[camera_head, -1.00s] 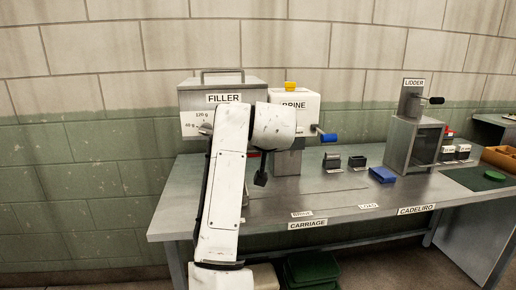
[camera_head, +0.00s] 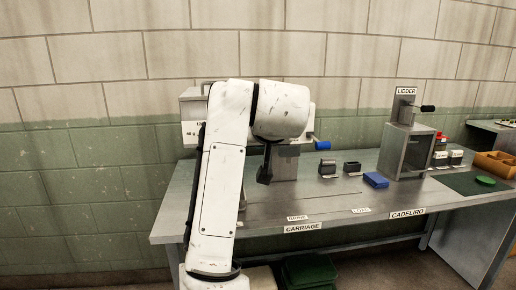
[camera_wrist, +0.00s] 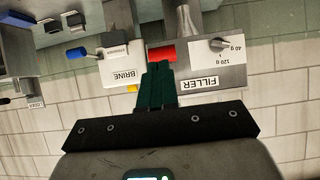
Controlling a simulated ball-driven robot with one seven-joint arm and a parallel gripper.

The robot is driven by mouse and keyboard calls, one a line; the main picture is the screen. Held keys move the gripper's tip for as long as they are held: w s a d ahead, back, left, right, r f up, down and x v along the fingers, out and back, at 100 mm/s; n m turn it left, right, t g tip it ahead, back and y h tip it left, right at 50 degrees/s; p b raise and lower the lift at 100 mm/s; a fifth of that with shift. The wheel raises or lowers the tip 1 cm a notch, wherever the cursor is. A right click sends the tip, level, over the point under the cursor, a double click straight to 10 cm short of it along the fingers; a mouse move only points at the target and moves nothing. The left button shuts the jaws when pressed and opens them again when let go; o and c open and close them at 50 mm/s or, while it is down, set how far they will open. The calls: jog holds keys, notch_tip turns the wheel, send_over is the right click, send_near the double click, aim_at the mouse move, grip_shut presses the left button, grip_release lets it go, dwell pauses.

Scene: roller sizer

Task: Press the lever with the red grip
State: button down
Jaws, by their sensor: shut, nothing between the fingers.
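The red grip (camera_wrist: 161,54) of the lever shows in the wrist view, which is upside down, between the filler and the brine unit. My gripper (camera_wrist: 161,66) is shut and empty. Its dark fingertips overlap the near edge of the red grip in the picture; I cannot tell whether they touch it. The filler (camera_wrist: 210,55), with its gram dial, is beside the grip. In the head view my gripper (camera_head: 264,178) points down in front of the machines. My arm hides the red grip and most of the filler (camera_head: 190,104) there.
The brine unit (camera_wrist: 118,65) has a blue-handled lever (camera_wrist: 77,53). On the bench (camera_head: 330,207) are small dark holders (camera_head: 327,167), a blue block (camera_head: 376,180) and the lidder (camera_head: 406,148). The bench front near the carriage label is clear. A green bin (camera_head: 310,270) is below.

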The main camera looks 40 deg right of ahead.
jog(key=shift+v, duration=0.9)
jog(key=s+a+f+n+g+y, duration=0.1)
jog(key=s+f+n, duration=0.15)
jog(key=f, duration=0.75)
jog(key=s+a+f+n+g+y, duration=0.15)
jog(key=s+f, duration=0.25)
jog(key=f, duration=0.7)
jog(key=s+a+f+n+g, duration=0.1)
jog(key=s+f, duration=0.3)
jog(key=f, duration=0.6)
jog(key=s+a+f+g+y, duration=0.2)
jog(key=s+a+f, duration=0.2)
jog(key=s+f, duration=0.4)
jog(key=s+a+f+n+g+y, duration=0.1)
jog(key=s+a+f+g, duration=0.2)
jog(key=s+f, duration=0.6)
jog(key=s+a, duration=0.2)
jog(key=s, duration=0.3)
jog(key=shift+s+f+y, duration=0.25)
jog(key=shift+s+y, duration=0.1)
jog(key=shift+a, duration=0.15)
